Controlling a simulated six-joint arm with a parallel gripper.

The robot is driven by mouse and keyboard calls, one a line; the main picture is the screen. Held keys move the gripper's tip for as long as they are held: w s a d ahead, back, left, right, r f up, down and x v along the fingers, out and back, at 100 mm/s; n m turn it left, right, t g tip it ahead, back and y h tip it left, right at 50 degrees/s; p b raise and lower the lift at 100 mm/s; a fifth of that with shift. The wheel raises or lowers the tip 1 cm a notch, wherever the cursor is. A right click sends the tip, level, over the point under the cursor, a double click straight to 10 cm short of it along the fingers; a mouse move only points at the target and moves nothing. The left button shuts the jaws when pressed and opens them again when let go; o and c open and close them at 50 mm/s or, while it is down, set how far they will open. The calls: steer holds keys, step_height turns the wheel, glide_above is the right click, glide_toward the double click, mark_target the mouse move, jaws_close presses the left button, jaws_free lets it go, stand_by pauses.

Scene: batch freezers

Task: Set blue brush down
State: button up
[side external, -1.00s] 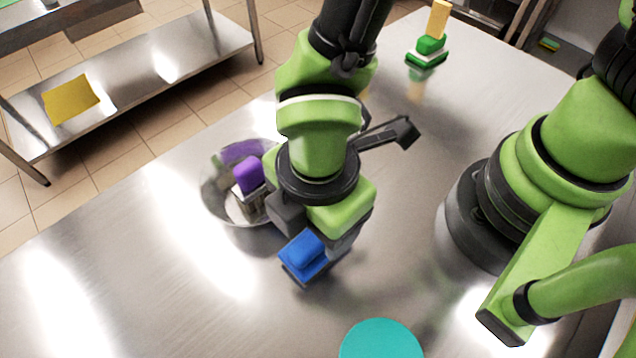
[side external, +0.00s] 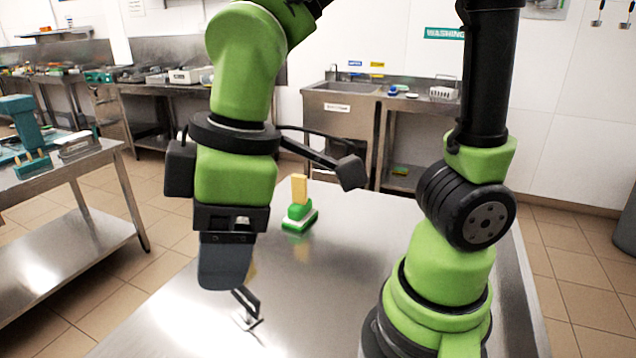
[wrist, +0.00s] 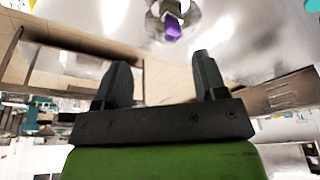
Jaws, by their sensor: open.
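My gripper (wrist: 161,75) is open in the wrist view, with nothing between its two dark fingers. In the side view my gripper hangs over the steel table (side external: 330,262), and its fingers are partly hidden from each other. I cannot make out the blue brush on the table in either current view. A purple brush (wrist: 173,29) shows in a shiny metal bowl (wrist: 190,12) at the top of the wrist view, apart from my fingers.
A second steel table (side external: 72,242) is at left. A sink (side external: 345,87) is at the back. A teal thing (wrist: 314,5) shows at the wrist view's top right corner.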

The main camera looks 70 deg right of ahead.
steer(key=s+d+r+m+t, duration=0.4)
steer(key=d+r+m, duration=0.2)
steer(key=d+m, duration=0.4)
steer(key=shift+s+d+r+m+t, duration=0.2)
steer(key=shift+s+r+m+t, duration=0.15)
steer(key=shift+m, duration=0.45)
steer(key=shift+o, duration=0.3)
steer(key=shift+s+d+m, duration=0.25)
steer(key=shift+s+m, duration=0.15)
steer(key=shift+m, duration=0.2)
